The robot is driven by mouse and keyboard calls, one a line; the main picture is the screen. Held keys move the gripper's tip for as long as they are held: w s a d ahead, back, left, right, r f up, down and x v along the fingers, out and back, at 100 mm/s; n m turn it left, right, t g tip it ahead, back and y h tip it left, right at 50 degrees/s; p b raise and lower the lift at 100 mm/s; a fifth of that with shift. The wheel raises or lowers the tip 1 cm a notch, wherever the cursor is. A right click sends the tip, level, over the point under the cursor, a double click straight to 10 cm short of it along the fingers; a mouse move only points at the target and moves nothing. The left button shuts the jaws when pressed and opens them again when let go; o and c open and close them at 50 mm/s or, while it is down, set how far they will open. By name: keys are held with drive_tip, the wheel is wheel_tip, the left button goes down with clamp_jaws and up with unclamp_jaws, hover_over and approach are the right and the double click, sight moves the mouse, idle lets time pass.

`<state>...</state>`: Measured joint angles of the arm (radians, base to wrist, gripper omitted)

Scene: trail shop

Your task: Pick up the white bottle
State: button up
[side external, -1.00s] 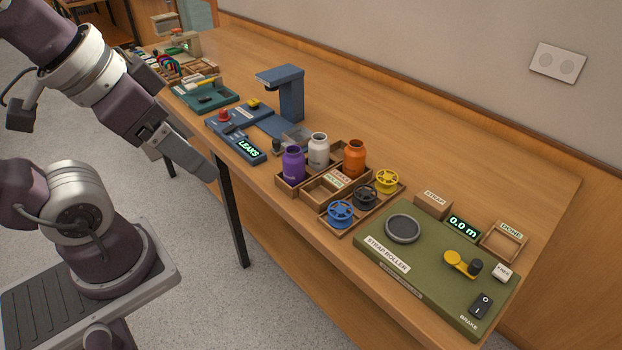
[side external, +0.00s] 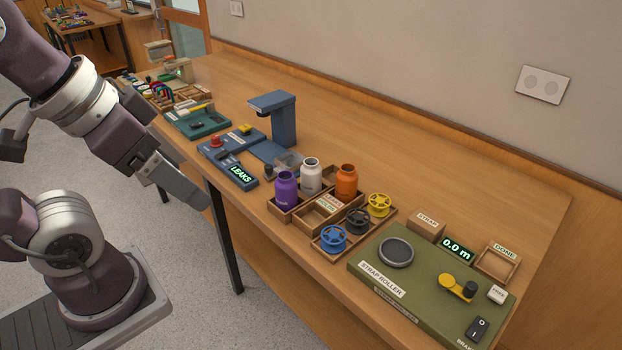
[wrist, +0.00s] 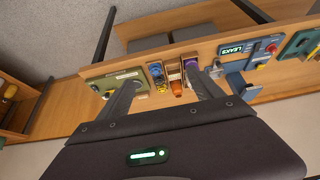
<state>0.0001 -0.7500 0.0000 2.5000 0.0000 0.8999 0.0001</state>
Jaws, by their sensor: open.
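The white bottle (side external: 310,178) stands upright in a wooden compartment tray (side external: 288,214) on the bench, between a purple bottle (side external: 286,190) and an orange bottle (side external: 346,182). My gripper (side external: 203,203) is open and empty, off the bench's front edge, well to the left of the white bottle and apart from it. In the wrist view, my gripper (wrist: 162,78) has its fingers spread, with the tray region beyond them. The purple bottle (wrist: 191,63) and orange bottle (wrist: 178,88) show there. I cannot make out the white bottle there; the right finger may hide it.
A blue stand (side external: 284,118) with a LEAKS display (side external: 241,175) is left of the tray. Blue, black and yellow spools (side external: 379,205) stand to its right, then the green strap roller board (side external: 430,285). The bench behind the bottles (side external: 400,165) is clear.

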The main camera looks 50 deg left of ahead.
drive_tip(key=shift+c, duration=0.3)
drive_tip(key=c, duration=0.3)
drive_tip(key=n+g, duration=0.6)
drive_tip(key=n, duration=0.9)
hover_over(312, 175)
drive_tip(key=w+a, duration=0.1)
drive_tip(key=a, duration=0.1)
wheel_tip(312, 175, down, 16)
drive_tip(key=shift+w+a+f, duration=0.1)
drive_tip(key=shift+w+f, duration=0.05)
wheel_tip(312, 175, down, 7)
drive_tip(key=shift+w+f, duration=0.15)
drive_tip(key=shift+f, duration=0.05)
